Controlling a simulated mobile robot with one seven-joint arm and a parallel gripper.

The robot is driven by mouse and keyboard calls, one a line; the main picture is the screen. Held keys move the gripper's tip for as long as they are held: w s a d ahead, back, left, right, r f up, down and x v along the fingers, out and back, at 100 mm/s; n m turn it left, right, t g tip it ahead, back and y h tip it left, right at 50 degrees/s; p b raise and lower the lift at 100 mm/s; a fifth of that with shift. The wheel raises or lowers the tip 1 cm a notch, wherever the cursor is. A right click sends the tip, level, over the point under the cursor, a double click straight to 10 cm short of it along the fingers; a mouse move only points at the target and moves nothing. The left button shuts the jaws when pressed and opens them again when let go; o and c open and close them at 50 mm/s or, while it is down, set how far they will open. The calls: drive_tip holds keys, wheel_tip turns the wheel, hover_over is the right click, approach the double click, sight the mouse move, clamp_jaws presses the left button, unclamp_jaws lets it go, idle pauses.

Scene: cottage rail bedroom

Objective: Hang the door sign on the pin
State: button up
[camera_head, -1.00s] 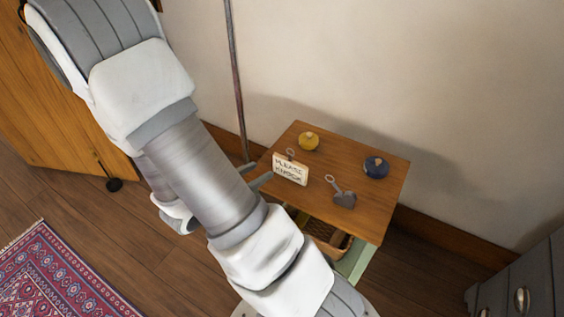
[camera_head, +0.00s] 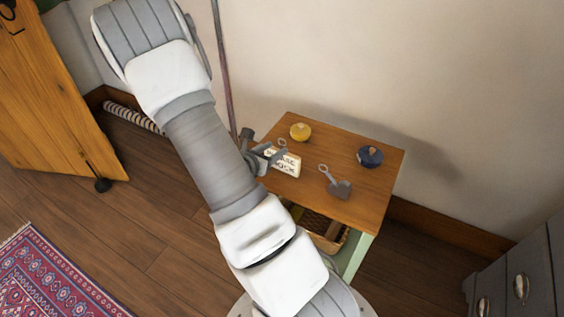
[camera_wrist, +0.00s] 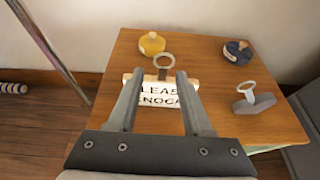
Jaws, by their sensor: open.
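The door sign (camera_head: 284,164) is a small cream plate with dark lettering and a ring at its top. It is at the left part of the small wooden table (camera_head: 358,205). In the wrist view the sign (camera_wrist: 165,95) shows between and behind my fingers, with its ring (camera_wrist: 164,61) above. My gripper (camera_head: 272,155) is open at the sign, and its fingers (camera_wrist: 161,78) reach either side of the ring's stem in the picture. I cannot tell if they touch the sign. No pin can be made out in these views.
On the table are a yellow round object (camera_head: 300,132), a dark blue round object (camera_head: 370,156) and a grey ringed piece (camera_head: 340,188). A thin pole (camera_head: 226,75) stands left of the table. A wooden door (camera_head: 50,100) is at left, grey drawers (camera_head: 530,280) at right.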

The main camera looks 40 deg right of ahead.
sight(281, 147)
drive_tip(key=x, duration=0.2)
drive_tip(key=b+x, duration=0.1)
drive_tip(key=x, duration=0.1)
drive_tip(key=shift+s+f, duration=0.2)
drive_tip(key=shift+s, duration=0.05)
drive_tip(key=shift+w+d, duration=0.1)
drive_tip(key=shift+d, duration=0.15)
drive_tip(key=shift+c, duration=0.2)
clamp_jaws()
idle(0.8)
